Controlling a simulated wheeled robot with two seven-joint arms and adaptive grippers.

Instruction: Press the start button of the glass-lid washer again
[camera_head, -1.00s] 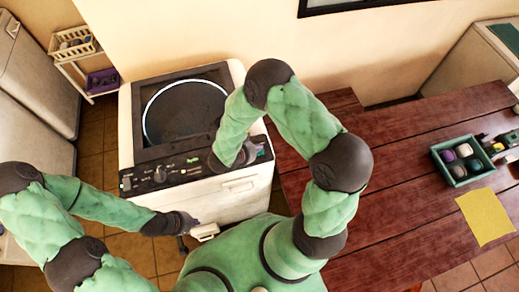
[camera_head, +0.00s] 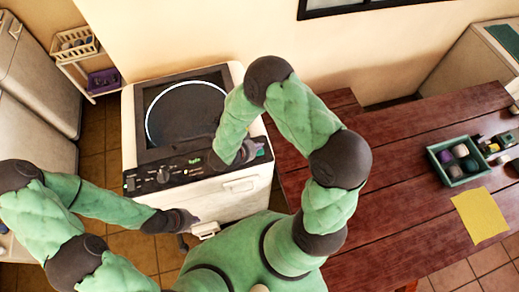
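The glass-lid washer (camera_head: 214,205) stands against the wall, white with a dark top. Its round glass lid (camera_head: 185,112) is down. The dark control panel along its front edge has a knob (camera_head: 163,175) and a small lit green display (camera_head: 195,161). My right gripper (camera_head: 256,148) is over the right end of this panel and hides the controls there. I cannot tell whether it touches a button, and the start button cannot be made out. My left gripper (camera_head: 203,230) is low in front of the washer, near its front face; its fingers are too small to read.
A red wooden table (camera_head: 400,180) fills the right side, with a green tray (camera_head: 446,178) of several balls and a yellow sheet (camera_head: 480,216). A white rack (camera_head: 72,68) with a purple bin (camera_head: 103,80) stands behind left. Grey cabinets (camera_head: 35,90) stand at the left.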

